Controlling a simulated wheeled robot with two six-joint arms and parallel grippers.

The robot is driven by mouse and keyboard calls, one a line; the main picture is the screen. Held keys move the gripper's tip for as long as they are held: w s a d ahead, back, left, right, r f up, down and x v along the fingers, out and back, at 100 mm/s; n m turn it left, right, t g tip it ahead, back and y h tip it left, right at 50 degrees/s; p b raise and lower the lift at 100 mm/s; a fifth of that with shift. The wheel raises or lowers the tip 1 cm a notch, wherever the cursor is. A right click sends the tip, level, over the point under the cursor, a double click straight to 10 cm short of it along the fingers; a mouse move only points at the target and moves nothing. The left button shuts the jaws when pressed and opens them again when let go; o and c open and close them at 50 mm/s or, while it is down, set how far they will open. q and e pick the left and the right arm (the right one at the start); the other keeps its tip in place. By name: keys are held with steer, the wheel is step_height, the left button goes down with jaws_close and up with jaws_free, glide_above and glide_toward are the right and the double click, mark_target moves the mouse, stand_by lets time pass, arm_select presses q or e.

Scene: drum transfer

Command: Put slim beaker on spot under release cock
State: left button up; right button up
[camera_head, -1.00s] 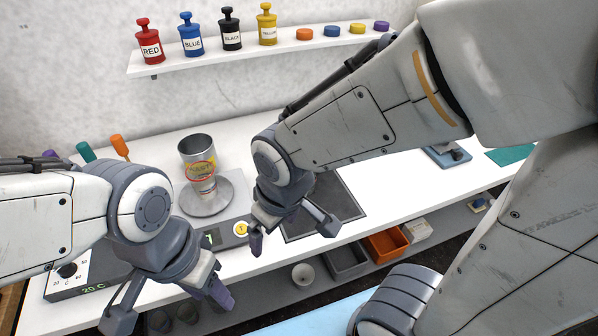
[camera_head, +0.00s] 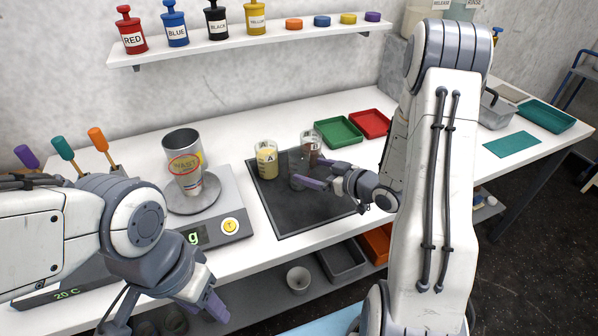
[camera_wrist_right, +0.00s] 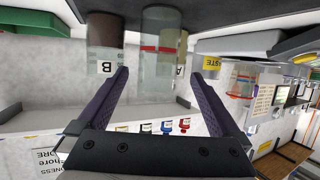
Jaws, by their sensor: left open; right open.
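A clear slim beaker (camera_wrist_right: 158,62) with a red line shows in the right wrist view between the fingers of my right gripper (camera_wrist_right: 157,78). The fingers stand apart on either side of it; I cannot tell whether they touch it. In the head view my right gripper (camera_head: 322,174) is open low over the dark mat (camera_head: 285,218), and the slim beaker is hard to make out there. A tank labelled RELEASE (camera_head: 440,5) is cut by the top edge; its cock and the spot under it are hidden. My left gripper (camera_head: 165,316) is open and empty at the bottom left.
Beaker A (camera_head: 266,162), yellowish, and beaker B (camera_head: 311,150), brown, stand close behind my right gripper. Green (camera_head: 338,132) and red (camera_head: 370,123) trays lie behind the mat.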

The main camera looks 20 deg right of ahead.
mark_target(306, 168)
steer(key=x, duration=0.4)
steer(key=shift+w+p, duration=0.1)
steer(key=shift+p, duration=0.25)
steer(key=p+x, duration=0.1)
steer(key=x, duration=0.3)
steer(key=shift+w+p, duration=0.25)
steer(key=shift+p, duration=0.05)
steer(key=shift+w+a+f, duration=0.1)
steer(key=shift+w+f, duration=0.1)
steer(key=shift+w, duration=0.1)
steer(key=shift+c, duration=0.3)
steer(key=c, duration=1.4)
steer(key=shift+r, duration=0.1)
